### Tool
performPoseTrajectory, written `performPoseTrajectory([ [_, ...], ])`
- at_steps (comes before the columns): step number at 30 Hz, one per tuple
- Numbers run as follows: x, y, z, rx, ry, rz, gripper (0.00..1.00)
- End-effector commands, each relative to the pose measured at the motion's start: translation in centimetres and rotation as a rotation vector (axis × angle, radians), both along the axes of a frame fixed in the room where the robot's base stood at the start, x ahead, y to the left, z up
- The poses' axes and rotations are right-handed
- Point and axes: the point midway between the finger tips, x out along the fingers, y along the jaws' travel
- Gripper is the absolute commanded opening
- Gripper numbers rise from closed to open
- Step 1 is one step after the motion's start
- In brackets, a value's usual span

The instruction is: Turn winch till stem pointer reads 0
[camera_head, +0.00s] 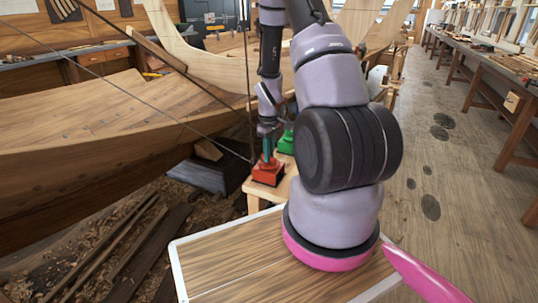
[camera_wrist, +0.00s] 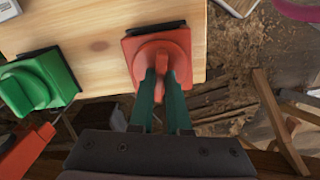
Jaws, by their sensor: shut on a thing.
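The red winch (camera_head: 268,174) sits on a pale wooden bench in the head view, and a green winch (camera_head: 286,143) sits just behind it. My gripper (camera_head: 267,158) reaches down from above onto the red winch. In the wrist view the red winch (camera_wrist: 150,50) has a round raised knob on a square base. My gripper's teal fingers (camera_wrist: 163,78) are shut on that knob from either side. The green winch (camera_wrist: 38,83) is to the left, apart from my gripper. I cannot make out the stem pointer or its reading in either view.
The wooden bench (camera_wrist: 95,30) carries both winches. The planked hull (camera_head: 90,125) fills the left, with thin lines crossing in front of it. Loose planks and shavings (camera_head: 100,240) lie below. The floor on the right (camera_head: 440,150) is mostly open, alongside long workbenches (camera_head: 505,65).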

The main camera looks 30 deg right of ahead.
Motion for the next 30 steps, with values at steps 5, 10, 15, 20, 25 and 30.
performPoseTrajectory([
  [5, 0.03, 0.03, 0.03, 0.0, 0.0, -0.142, 0.0],
  [10, 0.02, -0.02, 0.04, -0.001, 0.0, -0.305, 0.0],
  [15, 0.03, 0.03, 0.04, 0.0, 0.0, -0.465, 0.0],
  [20, 0.03, -0.01, 0.04, 0.0, 0.0, -0.619, 0.0],
  [25, 0.03, 0.0, 0.04, 0.0, 0.0, -0.769, 0.0],
  [30, 0.03, 0.0, 0.04, 0.0, 0.0, -0.898, 0.0],
])
